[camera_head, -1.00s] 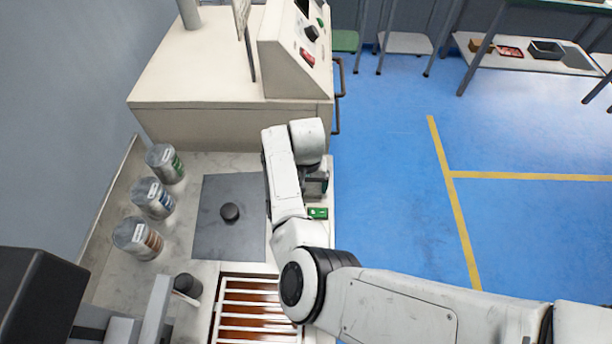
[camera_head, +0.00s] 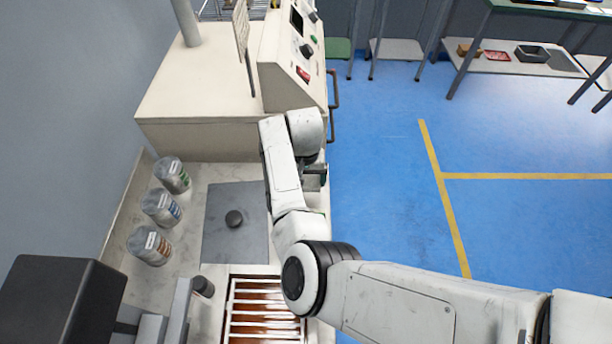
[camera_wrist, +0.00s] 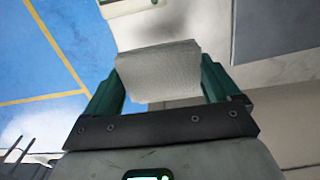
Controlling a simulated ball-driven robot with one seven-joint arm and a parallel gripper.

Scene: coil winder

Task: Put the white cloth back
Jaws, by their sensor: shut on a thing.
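The white cloth (camera_wrist: 160,72), a folded, finely woven greyish-white piece, is between the green fingers of my gripper (camera_wrist: 160,80) in the wrist view. My gripper is shut on it and holds it over the pale worktop (camera_wrist: 190,18). A dark soft shadow lies on the worktop beyond the cloth. In the head view my gripper (camera_head: 316,180) is over the worktop's right edge, right of the grey mat, and the arm hides the cloth there.
Several labelled tins (camera_head: 162,207) stand at left. A slatted tray (camera_head: 262,315) is in front. A cream machine (camera_head: 210,95) blocks the back. Blue floor (camera_head: 390,190) at right is clear.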

